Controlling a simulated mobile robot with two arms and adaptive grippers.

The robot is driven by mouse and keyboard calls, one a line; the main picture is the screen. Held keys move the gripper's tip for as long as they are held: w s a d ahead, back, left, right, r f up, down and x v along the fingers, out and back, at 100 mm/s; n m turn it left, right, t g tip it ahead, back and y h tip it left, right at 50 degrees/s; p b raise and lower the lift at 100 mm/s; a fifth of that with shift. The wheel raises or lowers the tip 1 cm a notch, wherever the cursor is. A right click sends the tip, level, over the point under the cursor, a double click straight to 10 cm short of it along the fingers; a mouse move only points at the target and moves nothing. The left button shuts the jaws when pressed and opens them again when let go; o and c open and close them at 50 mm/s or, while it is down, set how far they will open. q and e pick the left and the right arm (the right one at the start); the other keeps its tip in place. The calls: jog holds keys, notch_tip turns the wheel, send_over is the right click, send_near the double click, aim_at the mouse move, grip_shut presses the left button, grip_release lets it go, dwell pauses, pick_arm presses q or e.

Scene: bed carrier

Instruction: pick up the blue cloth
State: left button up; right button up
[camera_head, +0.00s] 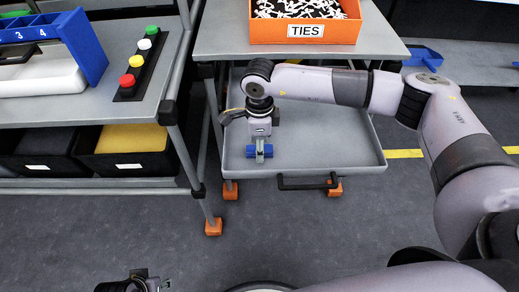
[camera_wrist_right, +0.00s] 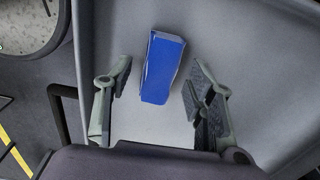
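The blue cloth (camera_wrist_right: 163,68), a small folded block, lies on the grey tray (camera_head: 335,150) of the cart. Its ends show on both sides of my right gripper (camera_head: 260,153) in the head view, at the blue cloth (camera_head: 250,151). In the right wrist view my right gripper (camera_wrist_right: 161,78) is open, one finger to each side of the cloth, with gaps between. Whether the fingertips are level with the cloth cannot be told. My left gripper (camera_head: 142,283) is partly seen at the bottom edge; its fingers are unclear.
An orange bin (camera_head: 305,30) labelled TIES stands on the shelf above the tray. The tray has raised rims and a black handle (camera_head: 308,184) at its front. A workbench (camera_head: 90,105) with coloured buttons (camera_head: 140,64) stands at left. The floor in front is clear.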

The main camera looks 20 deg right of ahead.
jog(key=c, duration=0.9)
jog(key=shift+r, duration=0.1)
jog(key=shift+r, duration=0.2)
pick_arm(q)
notch_tip(320, 180, down, 8)
jog(key=p, duration=0.2)
jog(key=shift+s, duration=0.25)
pick_arm(e)
notch_tip(320, 180, up, 20)
jog(key=shift+f, duration=0.25)
jog(key=o, duration=0.4)
pick_arm(q)
jog(key=shift+p, duration=0.3)
pick_arm(e)
jog(key=c, duration=0.5)
